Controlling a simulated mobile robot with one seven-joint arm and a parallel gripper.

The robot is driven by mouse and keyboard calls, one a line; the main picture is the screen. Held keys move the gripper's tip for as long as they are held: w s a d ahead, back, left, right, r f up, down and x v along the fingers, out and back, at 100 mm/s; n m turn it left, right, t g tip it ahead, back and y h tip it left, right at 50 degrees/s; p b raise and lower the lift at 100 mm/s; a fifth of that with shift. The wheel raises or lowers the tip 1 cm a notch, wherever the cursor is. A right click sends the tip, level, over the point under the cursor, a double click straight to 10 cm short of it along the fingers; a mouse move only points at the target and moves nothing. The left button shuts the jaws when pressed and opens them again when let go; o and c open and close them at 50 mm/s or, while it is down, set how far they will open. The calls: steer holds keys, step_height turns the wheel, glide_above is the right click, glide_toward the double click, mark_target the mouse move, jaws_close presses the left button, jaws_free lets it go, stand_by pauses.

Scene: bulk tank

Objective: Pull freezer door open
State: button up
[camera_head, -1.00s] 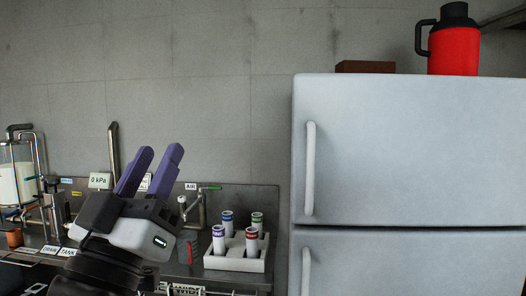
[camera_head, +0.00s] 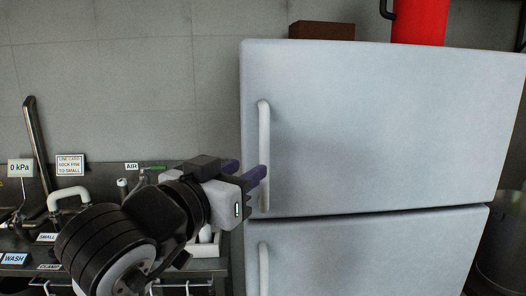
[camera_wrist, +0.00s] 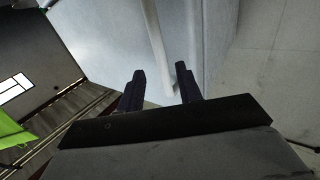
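The freezer door (camera_head: 370,130) is the upper door of a pale grey refrigerator and looks shut. Its white vertical handle (camera_head: 264,150) runs along the door's left side. My gripper (camera_head: 248,172) is at the lower part of this handle, with its purple fingers pointing right toward it. In the wrist view my gripper (camera_wrist: 160,82) is open, with a gap between its two dark fingers. The handle (camera_wrist: 157,40) comes down from the top of that view, and its lower end lies just beyond and between the fingertips. I cannot tell whether either finger touches it.
The lower door (camera_head: 370,255) has its own handle (camera_head: 264,270). A brown box (camera_head: 322,31) and a red jug (camera_head: 420,22) stand on top of the refrigerator. A steel bench with pipes (camera_head: 36,150) and a white tube rack (camera_head: 205,248) is at the left.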

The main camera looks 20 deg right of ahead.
mark_target(262, 159)
steer(key=p+x, duration=0.1)
steer(key=x, duration=0.6)
steer(key=shift+w+d, duration=0.15)
steer(key=shift+w, duration=0.1)
steer(key=shift+c, duration=0.4)
jaws_close()
